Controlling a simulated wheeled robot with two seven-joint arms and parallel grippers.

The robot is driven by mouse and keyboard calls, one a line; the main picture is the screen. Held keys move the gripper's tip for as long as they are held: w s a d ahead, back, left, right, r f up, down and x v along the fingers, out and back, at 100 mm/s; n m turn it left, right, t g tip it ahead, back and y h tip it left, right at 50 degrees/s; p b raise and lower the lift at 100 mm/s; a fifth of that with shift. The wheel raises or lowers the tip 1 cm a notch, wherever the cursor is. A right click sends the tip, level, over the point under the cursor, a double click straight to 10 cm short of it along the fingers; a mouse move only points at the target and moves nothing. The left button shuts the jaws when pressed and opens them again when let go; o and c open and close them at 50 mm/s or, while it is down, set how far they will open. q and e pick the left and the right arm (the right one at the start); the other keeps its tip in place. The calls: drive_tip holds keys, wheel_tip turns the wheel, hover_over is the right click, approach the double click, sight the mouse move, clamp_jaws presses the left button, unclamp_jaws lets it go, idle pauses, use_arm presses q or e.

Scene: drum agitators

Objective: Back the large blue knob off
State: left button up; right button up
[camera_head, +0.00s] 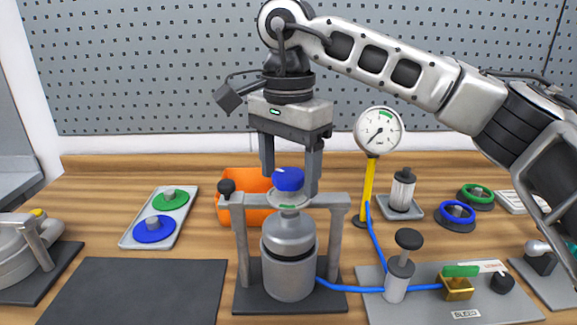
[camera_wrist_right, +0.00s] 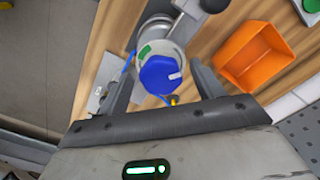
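The large blue knob (camera_head: 288,179) sits on top of a grey metal drum unit (camera_head: 289,252) held in a frame with a crossbar. My right gripper (camera_head: 291,182) points down over the knob, its fingers on either side of it. In the right wrist view the blue knob (camera_wrist_right: 160,76), with a light pointer mark, lies between the two open fingers (camera_wrist_right: 163,88). Gaps show between the knob and both fingers there, so they do not appear to touch it. A green mark shows below the knob on the unit. My left gripper is not in view.
An orange bin (camera_head: 240,187) stands just behind the drum frame. A round gauge (camera_head: 379,131) on a yellow post and a black-knobbed pump (camera_head: 398,268) with a blue hose stand to the right. A tray (camera_head: 132,238) with green and blue discs lies left. A dark mat (camera_head: 135,292) is bare.

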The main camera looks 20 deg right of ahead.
sight(288, 174)
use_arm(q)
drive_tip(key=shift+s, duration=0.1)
use_arm(e)
drive_tip(key=shift+r, duration=0.1)
drive_tip(key=shift+r, duration=0.5)
use_arm(q)
drive_tip(key=p, duration=0.1)
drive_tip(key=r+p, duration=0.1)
drive_tip(key=p, duration=0.1)
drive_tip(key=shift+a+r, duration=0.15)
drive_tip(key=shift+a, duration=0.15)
use_arm(e)
wheel_tip(288, 174, up, 15)
drive_tip(key=shift+f, duration=0.1)
